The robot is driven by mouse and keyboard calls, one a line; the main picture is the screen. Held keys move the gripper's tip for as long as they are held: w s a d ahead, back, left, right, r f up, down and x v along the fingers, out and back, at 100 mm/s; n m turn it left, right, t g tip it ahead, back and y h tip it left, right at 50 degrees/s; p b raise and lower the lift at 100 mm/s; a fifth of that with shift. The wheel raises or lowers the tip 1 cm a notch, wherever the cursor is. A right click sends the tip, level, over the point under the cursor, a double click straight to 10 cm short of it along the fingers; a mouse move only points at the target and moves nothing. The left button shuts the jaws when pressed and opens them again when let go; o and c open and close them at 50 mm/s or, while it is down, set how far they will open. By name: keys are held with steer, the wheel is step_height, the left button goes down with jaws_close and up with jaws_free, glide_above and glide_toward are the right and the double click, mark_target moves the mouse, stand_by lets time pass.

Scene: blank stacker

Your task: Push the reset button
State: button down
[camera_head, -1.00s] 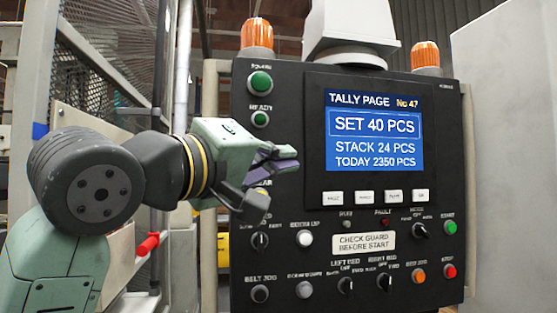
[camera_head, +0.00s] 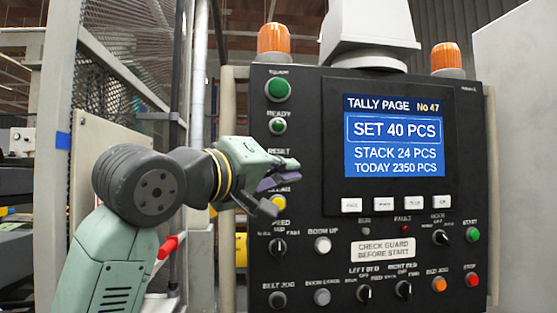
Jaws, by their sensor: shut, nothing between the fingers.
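The reset button is hidden behind my gripper (camera_head: 280,177). Its RESET label (camera_head: 278,152) shows on the left side of the dark control panel (camera_head: 310,200), under the green READY button (camera_head: 278,125). My gripper is shut and empty, in front of the panel's left column of controls. It points right across the panel, its upper finger just under the RESET label. I cannot tell whether it touches the panel.
A yellow button (camera_head: 279,202) sits just below my gripper, with a speed selector (camera_head: 277,245) under it. A white BOOM UP button (camera_head: 322,245) is to the right. A lit tally screen (camera_head: 394,136) fills the panel's upper right. A mesh guard (camera_head: 125,65) stands left.

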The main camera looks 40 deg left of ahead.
steer(key=shift+w+a+p, duration=0.55)
steer(key=shift+w+a, duration=0.6)
steer(key=shift+a, duration=0.15)
steer(key=shift+a, duration=0.15)
stand_by(0.5)
steer(key=shift+w+a, duration=0.2)
steer(key=shift+w, duration=0.05)
steer(key=shift+w+a+p, duration=0.25)
steer(key=shift+a+p, duration=0.05)
steer(key=shift+p, duration=0.1)
stand_by(0.6)
steer(key=shift+s+d, duration=0.1)
steer(key=shift+s+d+b, duration=0.4)
steer(key=shift+s+d, duration=0.05)
steer(key=shift+d, duration=0.1)
stand_by(0.3)
steer(key=shift+s+d+b, duration=0.85)
steer(key=shift+s+d, duration=0.75)
steer(key=shift+d, duration=0.3)
